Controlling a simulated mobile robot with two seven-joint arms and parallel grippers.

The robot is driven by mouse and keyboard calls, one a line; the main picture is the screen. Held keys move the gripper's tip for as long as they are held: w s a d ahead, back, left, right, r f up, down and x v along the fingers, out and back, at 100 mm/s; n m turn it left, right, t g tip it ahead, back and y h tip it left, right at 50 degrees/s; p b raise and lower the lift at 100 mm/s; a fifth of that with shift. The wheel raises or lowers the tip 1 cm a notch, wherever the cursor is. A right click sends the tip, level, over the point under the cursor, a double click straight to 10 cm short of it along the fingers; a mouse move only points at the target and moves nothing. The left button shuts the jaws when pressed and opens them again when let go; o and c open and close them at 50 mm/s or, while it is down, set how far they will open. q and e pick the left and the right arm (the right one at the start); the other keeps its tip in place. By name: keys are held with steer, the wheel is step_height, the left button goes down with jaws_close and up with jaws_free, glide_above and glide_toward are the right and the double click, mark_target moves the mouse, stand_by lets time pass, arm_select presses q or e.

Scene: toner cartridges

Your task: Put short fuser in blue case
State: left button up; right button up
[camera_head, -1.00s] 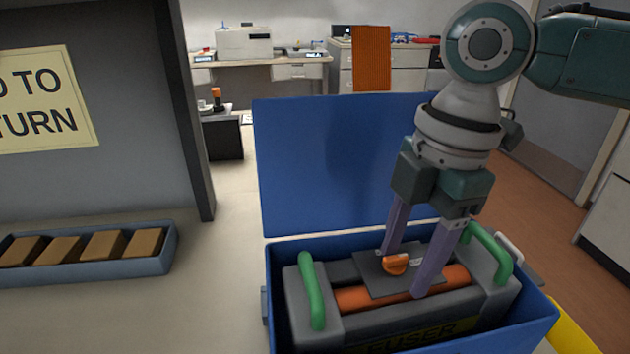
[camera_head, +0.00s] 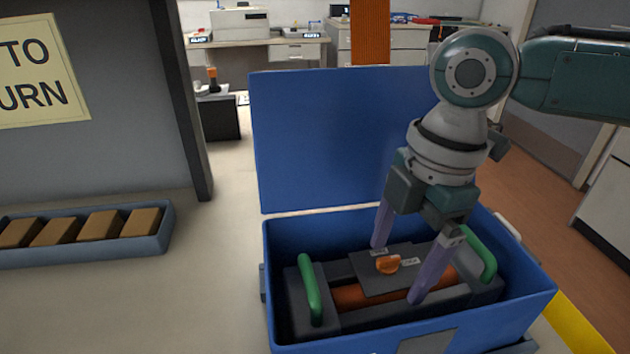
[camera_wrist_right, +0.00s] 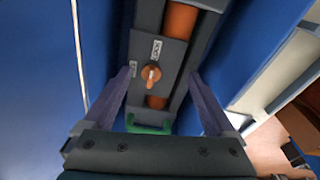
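The fuser (camera_head: 352,295) is a dark grey unit with an orange roller, green end handles and an orange knob on its top plate. It sits low inside the open blue case (camera_head: 305,230), below the rim. My right gripper (camera_head: 396,272) reaches down into the case with its purple fingers spread on either side of the fuser's top plate. In the right wrist view, the fuser (camera_wrist_right: 172,55) runs between the two fingers, which look clear of its sides. The fuser's lower part is hidden by the case's front wall. My left gripper is out of view.
The case lid (camera_head: 330,135) stands open behind the case. A blue-grey tray (camera_head: 85,247) with several brown blocks lies to the left, beside a dark partition (camera_head: 85,160) with a sign. A yellow floor strip (camera_head: 575,325) shows at the right. A workbench stands far behind.

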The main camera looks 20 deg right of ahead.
mark_target(406, 272)
steer(key=shift+r, duration=0.15)
steer(key=shift+r, duration=0.35)
step_height(406, 272, up, 11)
steer(key=d+p, duration=0.1)
steer(key=shift+s+d+p, duration=0.2)
steer(key=shift+s+p, duration=0.05)
steer(key=shift+p, duration=0.15)
